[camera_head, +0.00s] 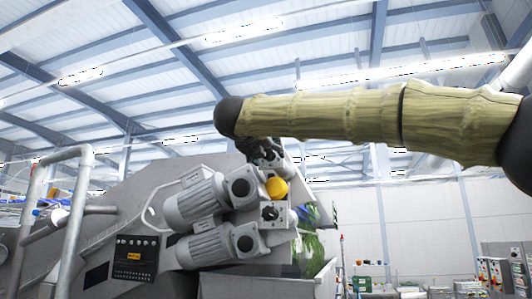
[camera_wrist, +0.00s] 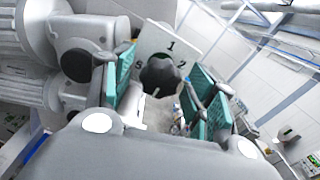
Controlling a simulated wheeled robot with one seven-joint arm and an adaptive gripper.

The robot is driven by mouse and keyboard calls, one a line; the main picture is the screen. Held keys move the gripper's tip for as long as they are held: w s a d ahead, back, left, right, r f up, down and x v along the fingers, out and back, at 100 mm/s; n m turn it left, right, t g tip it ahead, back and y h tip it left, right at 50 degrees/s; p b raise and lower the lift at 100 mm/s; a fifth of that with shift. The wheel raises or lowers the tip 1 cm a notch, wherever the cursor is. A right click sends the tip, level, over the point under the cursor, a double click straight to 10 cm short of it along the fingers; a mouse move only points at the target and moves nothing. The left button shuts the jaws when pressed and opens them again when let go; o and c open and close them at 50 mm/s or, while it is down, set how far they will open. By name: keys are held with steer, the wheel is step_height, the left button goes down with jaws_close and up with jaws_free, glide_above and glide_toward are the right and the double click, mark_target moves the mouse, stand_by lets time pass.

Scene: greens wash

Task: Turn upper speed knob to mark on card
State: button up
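The upper speed knob (camera_wrist: 160,76) is dark and sits on a pale plate (camera_wrist: 182,38) in the wrist view. The printed numbers 1 and 2 are readable on the plate; another mark at lower left is partly hidden. My gripper (camera_wrist: 159,70) is open, with its teal finger pads to the left and right of the knob and visible gaps to it. In the head view my gripper (camera_head: 262,151) is at the upper control box, where the upper knob is hidden. A lower dark knob (camera_head: 270,213) shows on a grey box below. I cannot make out a card.
Two grey motors (camera_head: 200,200) (camera_head: 212,245) sit left of the knobs, and motor housings (camera_wrist: 85,48) crowd the left finger in the wrist view. A yellow round part (camera_head: 277,188) lies between the upper box and lower knob. A tubular rail (camera_head: 75,220) stands at left.

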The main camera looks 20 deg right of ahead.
steer(key=v, duration=1.2)
stand_by(0.6)
